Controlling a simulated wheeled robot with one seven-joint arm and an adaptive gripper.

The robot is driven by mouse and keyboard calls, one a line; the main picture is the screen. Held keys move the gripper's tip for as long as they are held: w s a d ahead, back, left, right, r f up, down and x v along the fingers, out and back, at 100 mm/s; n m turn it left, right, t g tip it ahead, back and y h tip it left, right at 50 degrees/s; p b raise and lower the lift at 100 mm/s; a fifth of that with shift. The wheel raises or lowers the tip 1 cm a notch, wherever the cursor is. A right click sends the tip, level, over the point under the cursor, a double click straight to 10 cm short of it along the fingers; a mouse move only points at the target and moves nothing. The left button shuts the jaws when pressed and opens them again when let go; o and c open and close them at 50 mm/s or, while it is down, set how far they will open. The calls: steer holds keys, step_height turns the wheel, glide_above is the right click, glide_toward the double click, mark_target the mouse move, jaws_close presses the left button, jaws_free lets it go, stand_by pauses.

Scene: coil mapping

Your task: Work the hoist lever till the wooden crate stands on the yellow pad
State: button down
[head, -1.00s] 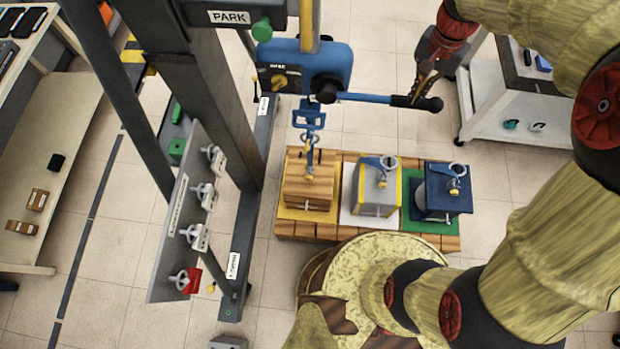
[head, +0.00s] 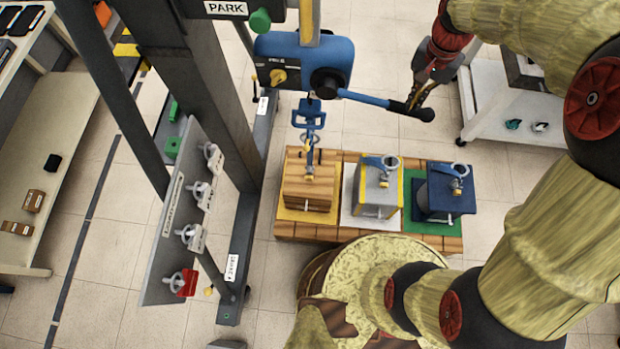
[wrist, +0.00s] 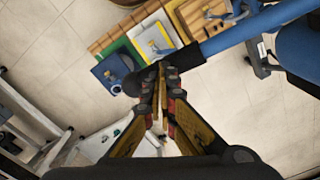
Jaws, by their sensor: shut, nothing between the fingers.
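The blue hoist body (head: 302,62) hangs from its post, with the blue hoist lever (head: 370,98) reaching right to a black grip (head: 412,110). The wooden crate (head: 310,182) is at the left on the pallet, over the yellow pad (head: 306,216). The hoist's hook and chain (head: 309,140) meet the crate's top; I cannot tell whether its underside rests on the pad. My gripper (head: 416,104) is shut and empty at the lever's grip. In the wrist view, the fingertips (wrist: 160,72) are beside the lever (wrist: 245,32); I cannot tell whether they touch it.
A grey-and-yellow box (head: 377,190) and a dark blue box (head: 446,193) stand right of the crate. A panel of shackles (head: 186,215) and the steel frame (head: 225,120) are at left. A white cart (head: 510,100) is at right.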

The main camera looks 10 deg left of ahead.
steer(key=shift+a+f+b, duration=0.2)
steer(key=shift+f+b, duration=0.45)
steer(key=shift+f, duration=0.4)
steer(key=r+p, duration=0.2)
steer(key=r, duration=0.1)
steer(key=r+p, duration=0.2)
steer(key=r, duration=0.1)
steer(key=r+p, duration=0.2)
steer(key=shift+d+r, duration=0.25)
steer(key=shift+r, duration=0.15)
step_height(320, 180, up, 10)
steer(key=a+p, duration=0.2)
steer(key=p, duration=0.4)
steer(key=shift+p, duration=0.35)
